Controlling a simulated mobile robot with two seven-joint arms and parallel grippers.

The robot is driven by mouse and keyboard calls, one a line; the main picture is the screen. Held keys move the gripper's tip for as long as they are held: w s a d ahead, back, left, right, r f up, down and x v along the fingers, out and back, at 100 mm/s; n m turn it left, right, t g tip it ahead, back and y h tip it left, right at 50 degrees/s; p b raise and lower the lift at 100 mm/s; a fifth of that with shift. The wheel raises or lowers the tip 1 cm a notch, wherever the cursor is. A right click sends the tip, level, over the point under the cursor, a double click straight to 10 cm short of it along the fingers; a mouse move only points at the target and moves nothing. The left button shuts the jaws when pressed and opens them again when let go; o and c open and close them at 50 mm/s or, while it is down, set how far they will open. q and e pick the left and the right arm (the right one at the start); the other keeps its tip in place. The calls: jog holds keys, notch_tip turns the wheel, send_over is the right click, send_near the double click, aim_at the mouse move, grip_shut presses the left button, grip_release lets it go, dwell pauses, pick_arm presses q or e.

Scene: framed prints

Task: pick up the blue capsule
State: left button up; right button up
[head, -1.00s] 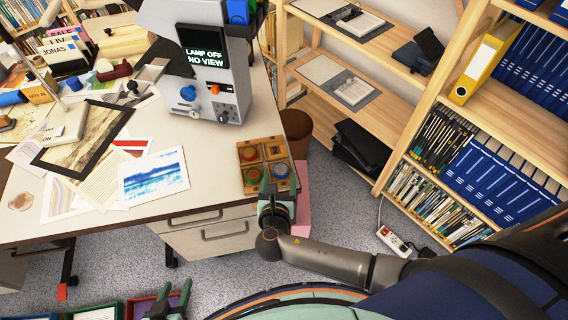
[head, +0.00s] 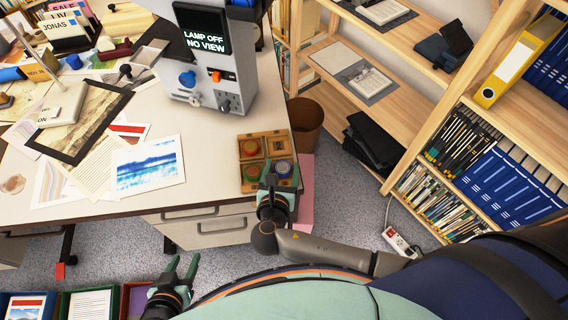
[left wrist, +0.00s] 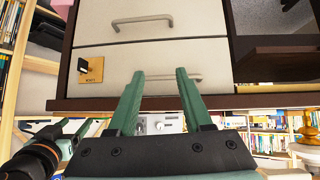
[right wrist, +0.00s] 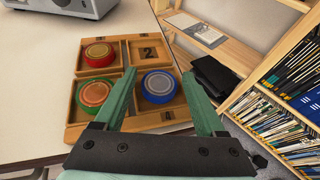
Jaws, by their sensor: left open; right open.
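The blue capsule (head: 283,168) is a round, blue-sided disc in the near right compartment of a wooden box (head: 262,134) at the desk's right corner. In the right wrist view the blue capsule (right wrist: 158,86) shows between the fingers of my open right gripper (right wrist: 158,76). In the head view my right gripper (head: 280,180) is at the box's near edge. I cannot tell how far its fingertips are from the capsule. My left gripper (head: 182,264) is open and empty, low in front of the desk; the left wrist view shows drawers ahead of it.
The box also holds a green-sided capsule (right wrist: 98,53) and a red capsule (right wrist: 93,94); the compartment marked 2 (right wrist: 147,50) is empty. A grey machine (head: 215,75) stands behind the box. Prints (head: 147,168) lie to the left. Shelves (head: 460,110) stand at right.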

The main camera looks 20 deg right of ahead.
jog(key=c, duration=1.1)
jog(key=shift+r, duration=0.1)
